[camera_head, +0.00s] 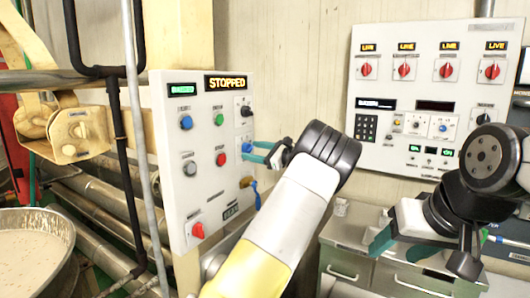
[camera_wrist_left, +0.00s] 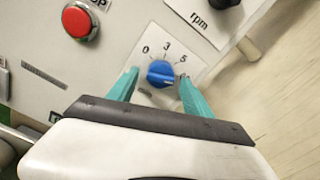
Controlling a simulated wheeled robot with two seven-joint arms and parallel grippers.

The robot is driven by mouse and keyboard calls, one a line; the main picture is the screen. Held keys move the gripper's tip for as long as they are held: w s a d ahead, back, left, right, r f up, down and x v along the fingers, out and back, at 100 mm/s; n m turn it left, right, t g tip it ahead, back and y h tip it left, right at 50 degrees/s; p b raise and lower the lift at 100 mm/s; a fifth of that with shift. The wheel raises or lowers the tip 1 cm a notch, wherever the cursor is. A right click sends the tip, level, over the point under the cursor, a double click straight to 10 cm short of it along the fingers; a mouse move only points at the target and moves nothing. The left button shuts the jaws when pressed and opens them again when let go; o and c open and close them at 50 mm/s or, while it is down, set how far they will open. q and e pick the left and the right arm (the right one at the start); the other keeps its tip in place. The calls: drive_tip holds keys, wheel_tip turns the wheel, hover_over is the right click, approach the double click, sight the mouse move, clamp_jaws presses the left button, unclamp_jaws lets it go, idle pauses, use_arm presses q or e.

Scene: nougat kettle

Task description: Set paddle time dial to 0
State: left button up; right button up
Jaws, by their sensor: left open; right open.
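The blue dial (camera_wrist_left: 160,74) on a white plate marked 0, 3 and 5 shows in the left wrist view. It sits on the white control panel (camera_head: 180,130), right of a red button (camera_wrist_left: 76,21). My left gripper (camera_wrist_left: 158,75) is open, with one teal finger on each side of the dial. I cannot tell whether the fingers touch it. The dial's pointer is too small to read surely. In the head view the left fingers reach the panel's right side and partly cover the dial. My right gripper (camera_head: 399,248) is open and empty, away from this panel.
The panel's display (camera_head: 226,83) reads STOPPED. Other buttons and a red switch (camera_head: 197,230) surround the dial. A second wall panel (camera_head: 370,88) with red knobs hangs to the right, above a metal cabinet (camera_head: 345,235). A large kettle (camera_head: 60,222) stands at lower left.

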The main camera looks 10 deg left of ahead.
use_arm(q)
clamp_jaws()
drive_tip(key=shift+n, duration=0.4)
drive_tip(key=n, duration=2.2)
drive_tip(key=shift+r+n, duration=0.3)
drive_tip(key=shift+n, duration=1.6)
